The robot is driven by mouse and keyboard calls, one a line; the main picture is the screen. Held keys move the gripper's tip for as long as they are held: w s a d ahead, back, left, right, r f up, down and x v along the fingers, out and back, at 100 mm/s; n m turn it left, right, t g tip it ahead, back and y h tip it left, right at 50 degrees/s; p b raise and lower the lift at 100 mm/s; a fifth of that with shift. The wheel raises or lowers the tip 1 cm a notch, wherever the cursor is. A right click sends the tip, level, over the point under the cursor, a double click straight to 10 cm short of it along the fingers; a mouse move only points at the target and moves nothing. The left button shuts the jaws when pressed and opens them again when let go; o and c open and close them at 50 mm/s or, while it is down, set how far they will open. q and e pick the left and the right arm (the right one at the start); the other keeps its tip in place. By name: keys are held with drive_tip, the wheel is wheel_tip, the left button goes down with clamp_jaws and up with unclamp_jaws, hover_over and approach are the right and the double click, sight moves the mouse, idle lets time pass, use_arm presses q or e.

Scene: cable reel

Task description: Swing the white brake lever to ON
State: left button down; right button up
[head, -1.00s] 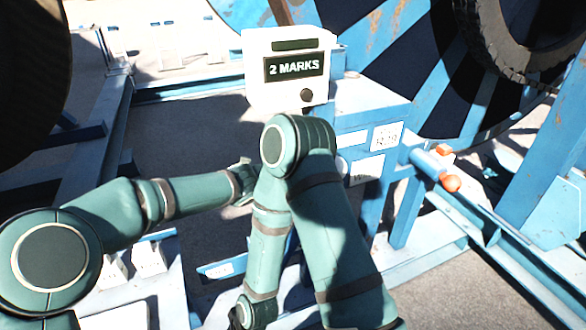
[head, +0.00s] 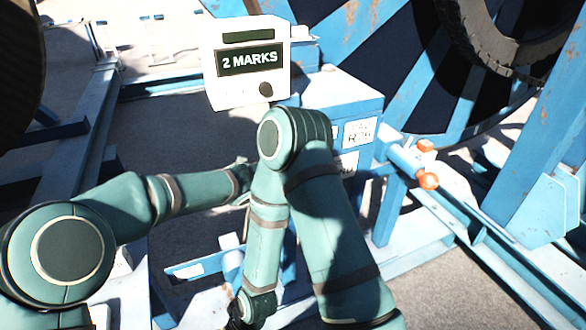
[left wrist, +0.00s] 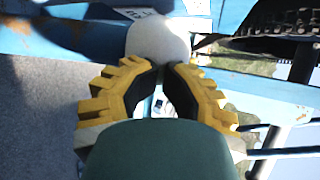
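In the left wrist view the yellow, dark-padded fingers of my left gripper (left wrist: 165,68) are close together with a narrow gap. A rounded white knob-like end (left wrist: 158,40) lies just beyond their tips, partly overlapped by them; I cannot tell whether it is the brake lever or whether it is held. In the head view my left forearm reaches in from the left and its end is hidden behind my right arm. My right gripper (head: 245,316) is dark, low and cut by the bottom edge; its fingers are unclear. No ON marking is readable.
A white box (head: 215,91) reading "2 MARKS" stands on the blue frame, next to a labelled blue cabinet (head: 340,98). A blue tube with orange knobs (head: 428,181) is at right. The big blue-striped reel (head: 345,35) and a tyre (head: 448,40) stand behind.

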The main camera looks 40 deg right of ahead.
use_arm(q)
drive_tip(key=shift+s+d+f+g, duration=0.1)
drive_tip(key=shift+s+d+g, duration=0.2)
drive_tip(key=shift+s+d, duration=0.35)
drive_tip(key=shift+s+a, duration=0.1)
drive_tip(key=shift+s, duration=0.05)
drive_tip(key=shift+a, duration=0.1)
drive_tip(key=w+v, duration=0.1)
drive_tip(key=v, duration=1.1)
drive_tip(key=shift+a, duration=0.4)
drive_tip(key=shift+w, duration=0.15)
